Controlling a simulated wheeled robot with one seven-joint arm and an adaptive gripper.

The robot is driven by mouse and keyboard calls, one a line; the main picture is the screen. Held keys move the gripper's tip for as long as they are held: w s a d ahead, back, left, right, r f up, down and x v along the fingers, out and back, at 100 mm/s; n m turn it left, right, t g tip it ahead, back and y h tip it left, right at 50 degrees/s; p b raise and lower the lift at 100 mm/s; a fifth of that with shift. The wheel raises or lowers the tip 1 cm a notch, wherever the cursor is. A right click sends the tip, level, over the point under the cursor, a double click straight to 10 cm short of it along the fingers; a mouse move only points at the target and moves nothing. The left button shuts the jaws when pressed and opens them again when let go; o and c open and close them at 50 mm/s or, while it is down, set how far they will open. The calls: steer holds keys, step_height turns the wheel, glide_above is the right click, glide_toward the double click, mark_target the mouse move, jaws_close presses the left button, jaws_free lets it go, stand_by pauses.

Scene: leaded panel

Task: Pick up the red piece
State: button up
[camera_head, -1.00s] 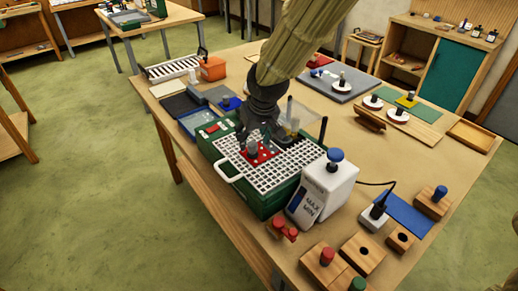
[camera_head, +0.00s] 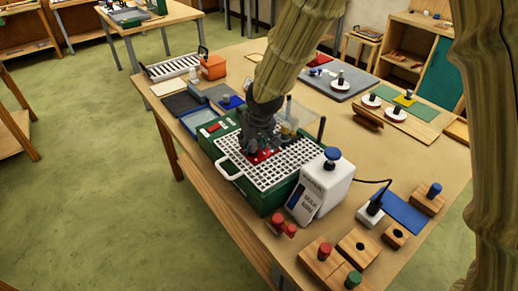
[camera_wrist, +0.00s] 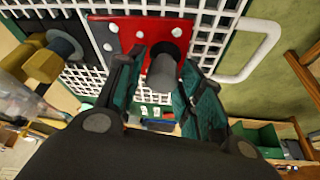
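The red piece (camera_head: 262,156) is a flat red plate lying on the white grid on top of the green box (camera_head: 268,200). In the wrist view the red piece (camera_wrist: 128,32) shows several pale dots and an upright grey knob (camera_wrist: 163,72). My gripper (camera_head: 256,148) is low over the piece and hides much of it in the head view. In the wrist view my gripper (camera_wrist: 164,84) is open, with one finger on each side of the knob. A gap shows beside the knob; contact cannot be made out.
A white jug-like unit with a blue knob (camera_head: 331,154) stands right of the box. A white handle (camera_wrist: 252,52) loops off the grid. Wooden blocks (camera_head: 358,248) lie at the front.

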steer(key=c, duration=0.5)
steer(key=shift+o, duration=0.2)
steer(key=shift+r, duration=0.15)
steer(key=shift+w+r+b, duration=0.1)
steer(key=shift+r+b, duration=0.3)
steer(key=shift+r, duration=0.25)
steer(key=shift+b+v, duration=0.55)
steer(key=shift+v, duration=0.45)
steer(key=s+d+r+b, duration=0.1)
steer(key=s+b, duration=0.3)
steer(key=s, duration=1.1)
steer(key=shift+s+d+r, duration=0.15)
steer(key=shift+s+r, duration=0.05)
steer(key=shift+r, duration=0.15)
steer(key=o, duration=0.4)
steer(key=c, duration=0.4)
